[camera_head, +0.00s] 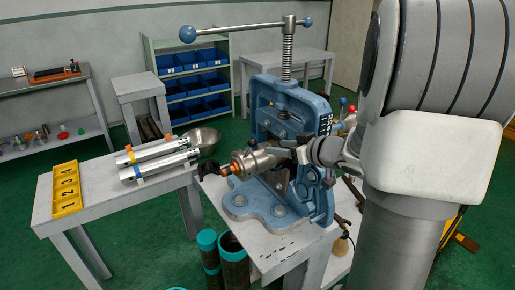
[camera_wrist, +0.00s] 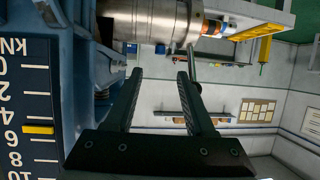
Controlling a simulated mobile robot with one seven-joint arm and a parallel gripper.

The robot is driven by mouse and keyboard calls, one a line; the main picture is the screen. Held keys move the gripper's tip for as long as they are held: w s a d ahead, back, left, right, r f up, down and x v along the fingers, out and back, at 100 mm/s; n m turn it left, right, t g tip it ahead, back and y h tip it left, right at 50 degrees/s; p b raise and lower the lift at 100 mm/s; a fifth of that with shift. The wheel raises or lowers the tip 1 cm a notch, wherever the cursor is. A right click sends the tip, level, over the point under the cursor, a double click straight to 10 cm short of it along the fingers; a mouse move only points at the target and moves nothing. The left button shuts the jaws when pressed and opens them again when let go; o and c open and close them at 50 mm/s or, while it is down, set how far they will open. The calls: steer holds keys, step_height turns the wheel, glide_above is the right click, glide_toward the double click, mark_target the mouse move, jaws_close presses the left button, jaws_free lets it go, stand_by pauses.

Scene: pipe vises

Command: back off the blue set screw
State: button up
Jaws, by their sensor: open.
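The blue pipe vise (camera_head: 300,110) stands on the near table, with a threaded spindle and a long crossbar handle (camera_head: 240,28) on top. A steel cylinder with an orange-ringed end (camera_head: 248,161) lies across its middle. I cannot tell for certain which part is the blue set screw; a small blue knob (camera_head: 352,108) shows beside a red one, partly behind my arm. In the wrist view my gripper (camera_wrist: 160,75) is open and empty, its fingers below the steel cylinder (camera_wrist: 145,20). A thin rod (camera_wrist: 192,60) shows near the right fingertip. My fingers are not clear in the head view.
A KN scale (camera_wrist: 30,110) with a yellow pointer near 6 is close left of my gripper. Teal-rimmed tubes (camera_head: 232,245) stand below. A blue-bin shelf (camera_head: 192,75) is behind.

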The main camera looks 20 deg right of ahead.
mark_target(259, 153)
steer(key=b+x, duration=0.2)
steer(key=x, duration=0.8)
steer(key=shift+r, duration=0.1)
jaws_close()
